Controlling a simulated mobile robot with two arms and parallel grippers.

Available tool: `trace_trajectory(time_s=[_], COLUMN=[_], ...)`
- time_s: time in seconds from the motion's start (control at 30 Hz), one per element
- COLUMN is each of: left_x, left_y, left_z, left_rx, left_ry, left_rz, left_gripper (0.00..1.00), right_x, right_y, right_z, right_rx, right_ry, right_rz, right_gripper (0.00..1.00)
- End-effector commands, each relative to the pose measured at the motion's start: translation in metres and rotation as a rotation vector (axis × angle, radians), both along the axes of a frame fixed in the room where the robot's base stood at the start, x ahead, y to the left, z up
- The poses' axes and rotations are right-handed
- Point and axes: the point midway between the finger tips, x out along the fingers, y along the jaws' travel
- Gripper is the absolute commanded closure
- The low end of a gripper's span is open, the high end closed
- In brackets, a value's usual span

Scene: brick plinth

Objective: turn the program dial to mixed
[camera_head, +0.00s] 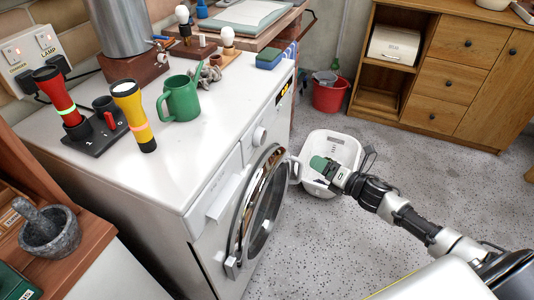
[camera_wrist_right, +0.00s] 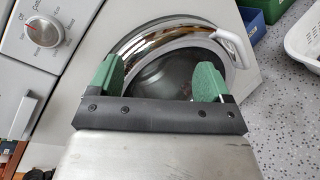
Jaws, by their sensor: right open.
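The white washing machine (camera_head: 213,205) stands at the left with its front facing right. Its program dial (camera_head: 259,135) is a round pale knob high on the front panel. My right gripper (camera_head: 318,164) is open and empty, out in front of the machine. In the right wrist view its green fingertips (camera_wrist_right: 157,78) are spread before the round chrome-rimmed door (camera_wrist_right: 165,45), apart from the dial. My left gripper is not in view.
A white door handle (camera_wrist_right: 234,45) sticks out at the door's edge. A white laundry basket (camera_head: 335,149) is on the floor behind my right gripper. A green watering can (camera_head: 182,99) and two torches stand on the machine top. The speckled floor in front is mostly clear.

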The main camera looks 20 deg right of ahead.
Motion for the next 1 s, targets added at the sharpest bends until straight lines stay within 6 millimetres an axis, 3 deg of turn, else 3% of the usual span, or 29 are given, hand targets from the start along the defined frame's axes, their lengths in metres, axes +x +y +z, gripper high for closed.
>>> trace_trajectory(time_s=[0.1,0.2,0.4,0.67,1.0], left_x=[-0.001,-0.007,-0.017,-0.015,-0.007], left_y=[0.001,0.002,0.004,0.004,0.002], left_z=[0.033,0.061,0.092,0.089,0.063], left_rx=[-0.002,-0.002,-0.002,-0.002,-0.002], left_ry=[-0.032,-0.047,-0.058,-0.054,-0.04], left_rz=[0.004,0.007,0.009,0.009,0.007], left_gripper=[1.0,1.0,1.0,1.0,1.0], right_x=[0.002,-0.006,-0.02,-0.008,0.031], right_y=[0.029,0.051,0.074,0.089,0.127], right_z=[0.049,0.08,0.108,0.114,0.114], right_rx=[-0.28,-0.457,-0.632,-0.645,-0.643], right_ry=[-0.239,-0.397,-0.56,-0.577,-0.576], right_rz=[0.205,0.326,0.443,0.45,0.448], right_gripper=[0.2,0.2,0.2,0.2,0.2])
